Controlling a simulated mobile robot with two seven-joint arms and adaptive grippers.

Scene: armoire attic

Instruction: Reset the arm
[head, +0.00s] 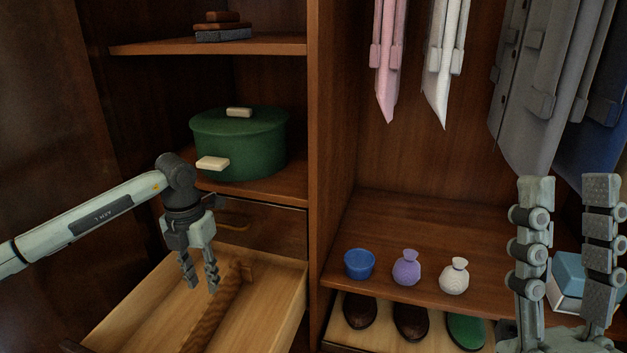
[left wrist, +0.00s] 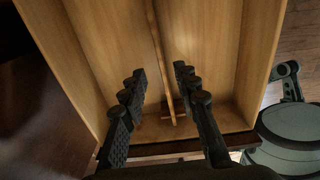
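My left gripper (head: 200,282) points down over an open wooden drawer (head: 276,296). Its two fingers are apart and nothing is between the tips; it also shows in the left wrist view (left wrist: 160,72). A long brown wooden piece with a short crosspiece (head: 218,308) lies lengthwise in the drawer. In the left wrist view this wooden piece (left wrist: 159,60) runs below the gap between the fingers, seemingly not held. My right gripper (head: 566,195) is raised at the lower right, with its fingers pointing up, wide apart and empty.
A green lidded pot (head: 240,146) stands on the shelf above the drawers. A blue bowl (head: 359,264), purple pouch (head: 406,268) and white pouch (head: 454,277) stand on the right shelf. Shoes (head: 411,321) sit below. Clothes (head: 545,85) hang above. A teal box (head: 568,277) is partly hidden.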

